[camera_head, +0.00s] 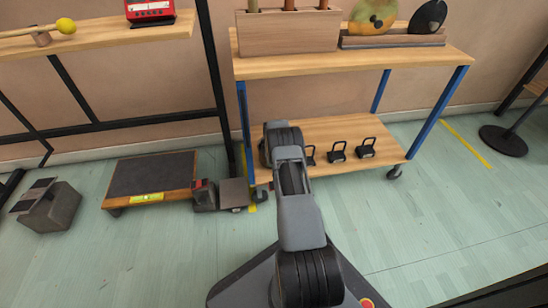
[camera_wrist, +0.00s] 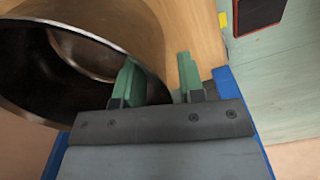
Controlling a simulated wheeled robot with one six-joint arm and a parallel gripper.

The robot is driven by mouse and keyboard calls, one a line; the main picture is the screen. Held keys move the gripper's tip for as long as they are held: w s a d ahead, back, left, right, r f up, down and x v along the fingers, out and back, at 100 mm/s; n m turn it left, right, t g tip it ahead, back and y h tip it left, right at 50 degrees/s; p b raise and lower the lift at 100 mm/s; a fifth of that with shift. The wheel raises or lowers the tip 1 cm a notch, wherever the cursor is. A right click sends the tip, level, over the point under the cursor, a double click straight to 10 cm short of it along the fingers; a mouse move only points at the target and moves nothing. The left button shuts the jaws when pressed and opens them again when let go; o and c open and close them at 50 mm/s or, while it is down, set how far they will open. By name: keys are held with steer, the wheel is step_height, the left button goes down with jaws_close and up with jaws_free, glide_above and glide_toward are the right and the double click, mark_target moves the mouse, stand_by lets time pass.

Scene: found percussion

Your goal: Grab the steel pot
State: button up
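The steel pot (camera_wrist: 85,50) fills the upper left of the wrist view, its dark open mouth and curved rim showing. My gripper (camera_wrist: 160,75) has green fingertips that stand apart. The left finger overlaps the pot's mouth and the right finger is outside it, with the rim's edge between them. I cannot tell whether either finger touches the wall. In the head view my arm reaches toward the blue-legged cart and hides my gripper; the pot cannot be made out there.
The cart's lower wooden shelf (camera_head: 330,130) holds several small black padlock-shaped objects (camera_head: 338,152). Its top carries a wooden box (camera_head: 288,32) and round plates. A low dark-topped platform (camera_head: 152,174) and a grey weight (camera_head: 50,207) stand left on the floor.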

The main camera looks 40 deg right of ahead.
steer(key=shift+r, duration=0.1)
jaws_close()
stand_by(0.6)
